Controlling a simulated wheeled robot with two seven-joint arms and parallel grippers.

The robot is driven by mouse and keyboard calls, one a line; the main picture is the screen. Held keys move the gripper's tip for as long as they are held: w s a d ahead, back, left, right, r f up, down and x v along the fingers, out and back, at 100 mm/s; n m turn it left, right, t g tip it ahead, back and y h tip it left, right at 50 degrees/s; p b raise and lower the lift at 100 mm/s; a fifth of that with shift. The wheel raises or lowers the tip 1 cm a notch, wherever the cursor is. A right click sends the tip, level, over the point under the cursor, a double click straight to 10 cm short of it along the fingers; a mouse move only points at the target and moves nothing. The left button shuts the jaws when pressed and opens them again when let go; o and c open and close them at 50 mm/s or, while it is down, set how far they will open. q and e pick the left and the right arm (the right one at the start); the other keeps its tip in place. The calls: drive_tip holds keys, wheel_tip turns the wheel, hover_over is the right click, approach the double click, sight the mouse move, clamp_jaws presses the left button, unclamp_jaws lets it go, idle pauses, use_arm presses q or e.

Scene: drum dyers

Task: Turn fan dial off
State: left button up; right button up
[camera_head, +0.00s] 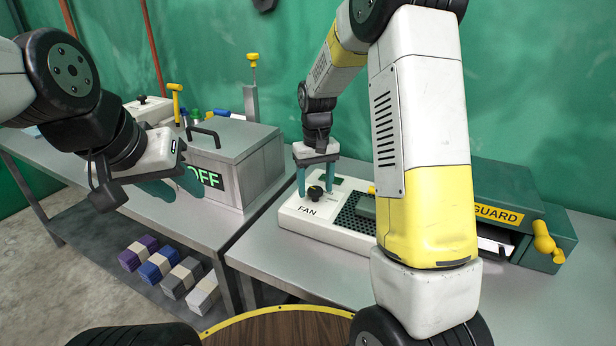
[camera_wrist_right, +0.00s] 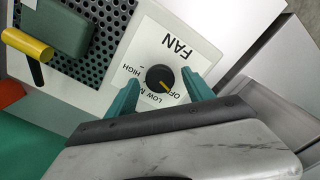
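The fan dial (camera_head: 315,194) is a round black knob on the white fan unit (camera_head: 290,217). In the right wrist view the dial (camera_wrist_right: 160,78) has a yellow pointer toward the partly hidden "OFF" label, with LOW and HIGH marked further around. My right gripper (camera_head: 315,190) points down over the dial. Its two teal fingers, also seen in the wrist view (camera_wrist_right: 158,82), are apart, one on each side of the dial; I cannot tell whether they touch it. My left gripper (camera_head: 186,196) is raised at the left, empty, with its teal fingers apart.
A grey metal box (camera_head: 243,150) with a green OFF display stands behind my left gripper. A green GUARD unit (camera_head: 500,195) with a yellow handle is at the right. A black perforated grille (camera_head: 352,219) adjoins the dial. Several coloured blocks (camera_head: 160,264) lie on the lower shelf.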

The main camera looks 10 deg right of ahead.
sight(315, 189)
wheel_tip(315, 189, up, 7)
drive_tip(key=shift+r, duration=0.4)
drive_tip(key=shift+s+r, duration=0.1)
drive_tip(key=shift+r, duration=0.05)
drive_tip(key=s+d+r+m+t+y, duration=0.1)
drive_tip(key=s+r+t, duration=0.2)
drive_tip(key=s, duration=0.9)
drive_tip(key=s+d+r+t+y, duration=0.1)
drive_tip(key=s+r+t, duration=0.2)
drive_tip(key=s+r, duration=0.4)
drive_tip(key=shift+s+d+m, duration=0.25)
drive_tip(key=shift+s+m, duration=0.15)
drive_tip(key=shift+s, duration=2.15)
